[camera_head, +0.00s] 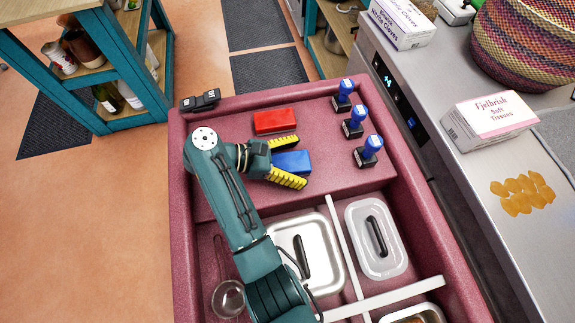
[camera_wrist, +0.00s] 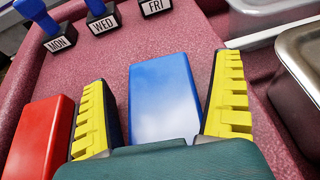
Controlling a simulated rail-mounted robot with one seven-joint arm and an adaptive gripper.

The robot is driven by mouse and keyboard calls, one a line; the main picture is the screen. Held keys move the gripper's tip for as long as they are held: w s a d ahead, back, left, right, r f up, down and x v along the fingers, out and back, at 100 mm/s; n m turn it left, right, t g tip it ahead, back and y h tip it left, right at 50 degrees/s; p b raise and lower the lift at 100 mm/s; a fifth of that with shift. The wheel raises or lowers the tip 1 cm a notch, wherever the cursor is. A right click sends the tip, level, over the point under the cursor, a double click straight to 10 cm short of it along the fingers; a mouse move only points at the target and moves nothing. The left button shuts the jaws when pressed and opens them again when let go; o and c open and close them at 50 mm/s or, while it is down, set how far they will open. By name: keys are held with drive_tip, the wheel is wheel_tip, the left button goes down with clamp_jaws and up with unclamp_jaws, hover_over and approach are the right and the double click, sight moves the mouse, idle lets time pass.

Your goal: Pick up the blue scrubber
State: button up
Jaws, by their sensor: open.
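The blue scrubber (camera_head: 291,163) is a blue block lying on the maroon tray surface (camera_head: 325,180). In the wrist view the blue scrubber (camera_wrist: 165,95) lies between the two yellow-padded fingers of my gripper (camera_wrist: 165,105). My gripper (camera_head: 288,162) is open, with one finger on each side of the scrubber. A strip of tray shows between the scrubber and the left finger; the right finger is close to it, and I cannot tell whether it touches. The near end of the scrubber is hidden by my gripper's body in the wrist view.
A red block (camera_head: 275,121) lies close beside one finger. Several blue-handled day stamps (camera_head: 353,124) stand along the tray's right side. Metal container (camera_head: 330,262) and clear lidded container (camera_head: 377,238) sit in compartments below. Raised tray walls (camera_head: 178,200) surround the area.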

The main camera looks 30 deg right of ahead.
drive_tip(key=shift+r, duration=0.1)
drive_tip(key=c, duration=1.3)
